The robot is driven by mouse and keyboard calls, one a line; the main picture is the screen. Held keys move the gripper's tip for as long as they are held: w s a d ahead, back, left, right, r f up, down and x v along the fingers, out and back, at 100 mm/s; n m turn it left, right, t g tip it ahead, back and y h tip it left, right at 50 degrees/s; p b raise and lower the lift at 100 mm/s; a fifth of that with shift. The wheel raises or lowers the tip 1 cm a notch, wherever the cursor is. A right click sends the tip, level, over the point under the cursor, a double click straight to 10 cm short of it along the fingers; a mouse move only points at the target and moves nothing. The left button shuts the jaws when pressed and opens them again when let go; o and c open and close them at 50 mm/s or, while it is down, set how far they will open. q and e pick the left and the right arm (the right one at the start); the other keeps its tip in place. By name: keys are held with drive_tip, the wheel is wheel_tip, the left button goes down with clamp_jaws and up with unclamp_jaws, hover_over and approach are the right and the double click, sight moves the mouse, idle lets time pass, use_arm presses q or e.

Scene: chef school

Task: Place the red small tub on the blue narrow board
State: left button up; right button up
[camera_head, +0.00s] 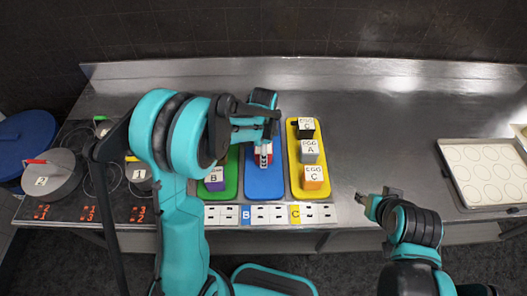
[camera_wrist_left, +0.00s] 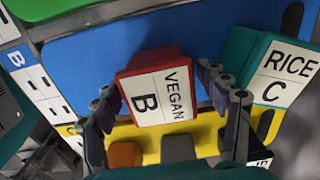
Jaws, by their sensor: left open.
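The red small tub (camera_wrist_left: 150,63), labelled VEGAN B, is between the two fingers of my left gripper (camera_wrist_left: 162,90) in the left wrist view. The fingers are open, one on each side of it. In the head view the red tub (camera_head: 263,158) shows under my left gripper, over the near half of the blue narrow board (camera_head: 264,186). The blue board also shows behind the tub in the wrist view (camera_wrist_left: 90,62). I cannot tell for sure whether the tub's base touches the board. My right gripper (camera_head: 368,203) is away at the right; its fingers are unclear.
A teal tub (camera_wrist_left: 245,55) labelled RICE C stands close right in the wrist view. A yellow board (camera_head: 296,182) with several tubs lies right of the blue board, and a green board (camera_head: 231,181) with a purple tub (camera_head: 215,184) left.

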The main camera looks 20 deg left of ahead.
use_arm(q)
drive_tip(key=shift+r, duration=0.1)
drive_tip(key=shift+r+p, duration=0.3)
wheel_tip(320, 180, up, 11)
drive_tip(key=shift+f+p, duration=0.1)
drive_tip(key=shift+p, duration=1.05)
drive_tip(key=shift+s+r, duration=0.2)
drive_tip(key=shift+r, duration=0.4)
drive_tip(key=s+a+r+n+t, duration=0.1)
drive_tip(key=s+r+n+t, duration=0.1)
drive_tip(key=s+n, duration=0.5)
drive_tip(key=s+a+r+n+t, duration=0.1)
drive_tip(key=s+r+n+t, duration=0.2)
drive_tip(key=s+n+t, duration=0.2)
drive_tip(key=shift+s+a+r+n, duration=0.15)
drive_tip(key=shift+s+a+n, duration=0.25)
drive_tip(key=shift+s+n, duration=1.45)
drive_tip(key=shift+s+m, duration=0.4)
drive_tip(key=shift+m, duration=0.05)
